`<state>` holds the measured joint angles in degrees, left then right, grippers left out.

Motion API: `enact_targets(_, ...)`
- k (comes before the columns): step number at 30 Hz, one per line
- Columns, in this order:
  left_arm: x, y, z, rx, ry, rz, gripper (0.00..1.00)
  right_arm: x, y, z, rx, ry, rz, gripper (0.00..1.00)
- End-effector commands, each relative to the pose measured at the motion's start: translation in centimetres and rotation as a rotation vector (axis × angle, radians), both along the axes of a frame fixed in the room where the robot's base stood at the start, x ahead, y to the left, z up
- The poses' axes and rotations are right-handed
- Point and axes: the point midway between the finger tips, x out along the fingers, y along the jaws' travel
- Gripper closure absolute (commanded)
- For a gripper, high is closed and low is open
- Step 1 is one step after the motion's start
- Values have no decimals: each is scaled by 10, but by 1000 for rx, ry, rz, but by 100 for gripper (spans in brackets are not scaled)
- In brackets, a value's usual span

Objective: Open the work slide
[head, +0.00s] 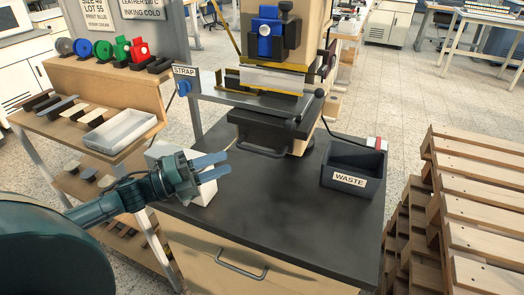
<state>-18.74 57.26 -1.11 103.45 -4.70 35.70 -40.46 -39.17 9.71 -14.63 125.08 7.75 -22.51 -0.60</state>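The foil stamping press (270,60) stands at the back of the dark worktable. The work slide (262,124) looks to be the black block low on its front, with a curved bar handle (260,153) below it. It appears pushed in under the press. My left gripper (224,166) is over the table, left of the handle and apart from it. Its two blue fingers point right with a gap between them, and nothing is held. It partly hides a white box (205,190) behind it. My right gripper is out of view.
A black waste bin (352,182) stands at the table's right, near a lever with a black knob (320,93). A wooden shelf (115,85) with foil rolls and a white tray (121,130) is at left. Pallets (475,200) stand at right. The table's front middle is clear.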

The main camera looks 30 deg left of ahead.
Motion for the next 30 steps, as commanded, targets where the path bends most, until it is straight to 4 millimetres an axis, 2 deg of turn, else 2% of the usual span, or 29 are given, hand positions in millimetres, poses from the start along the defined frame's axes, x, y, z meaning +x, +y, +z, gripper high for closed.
enact_targets(16, 61, -55, 12, -4, -1, 1, 68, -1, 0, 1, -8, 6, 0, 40)
enact_targets(22, 71, -64, 13, -2, 1, 3, 68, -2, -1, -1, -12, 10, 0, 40)
enact_targets(30, 72, -66, 12, -2, 3, 2, 68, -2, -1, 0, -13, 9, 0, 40)
